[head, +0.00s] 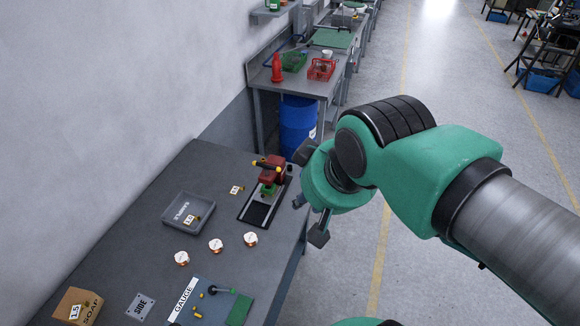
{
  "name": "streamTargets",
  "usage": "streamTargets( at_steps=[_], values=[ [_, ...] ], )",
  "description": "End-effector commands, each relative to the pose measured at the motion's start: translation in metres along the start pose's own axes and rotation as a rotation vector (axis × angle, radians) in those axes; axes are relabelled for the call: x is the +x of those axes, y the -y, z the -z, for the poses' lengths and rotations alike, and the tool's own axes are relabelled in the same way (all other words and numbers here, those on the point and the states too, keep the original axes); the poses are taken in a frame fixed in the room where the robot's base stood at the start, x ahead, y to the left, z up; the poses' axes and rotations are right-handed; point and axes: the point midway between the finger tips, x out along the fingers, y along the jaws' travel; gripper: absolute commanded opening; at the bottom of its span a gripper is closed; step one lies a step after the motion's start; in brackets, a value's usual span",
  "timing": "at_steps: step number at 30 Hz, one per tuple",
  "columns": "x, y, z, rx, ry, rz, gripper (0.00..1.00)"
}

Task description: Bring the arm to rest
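My arm reaches in from the right, and its green wrist hangs beside the right edge of the grey workbench (150,230). My gripper (299,202) is small and mostly hidden behind the wrist; I cannot tell whether its fingers are open or shut. I see nothing held in the part that shows. Three copper coils with white tops stand apart on the bench: a left one (182,258), a middle one (215,245) and a right one (251,239). A grey tray marked SAMPLE (174,222) holds a small tagged piece.
A red and green bench device (271,172) stands close left of my wrist. A GAUGE board (238,309), a SIDE plate (140,305) and a SOAP box (72,300) lie at the front. A blue barrel (297,122) stands behind.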

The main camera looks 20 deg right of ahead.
Motion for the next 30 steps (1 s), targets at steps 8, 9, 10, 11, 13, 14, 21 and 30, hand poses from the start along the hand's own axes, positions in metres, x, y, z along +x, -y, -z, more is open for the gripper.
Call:
streamTargets(
  at_steps=[8,9,10,11,13,14,21,30],
  values=[
    [0.021,0.0,-0.011,0.0,0.0,0.0,0.25],
    [0.026,0.0,-0.014,0.0,0.0,0.0,0.25],
    [0.03,0.0,-0.016,0.0,0.0,0.0,0.25],
    [0.035,0.0,-0.019,0.0,0.0,0.0,0.25],
    [0.046,0.0,-0.025,0.0,0.0,0.0,0.25],
    [0.051,0.0,-0.027,0.0,0.0,0.0,0.25],
    [0.091,0.0,-0.049,0.0,0.0,0.0,0.25],
    [0.122,0.0,-0.065,0.0,0.0,0.0,0.25]
  ],
)
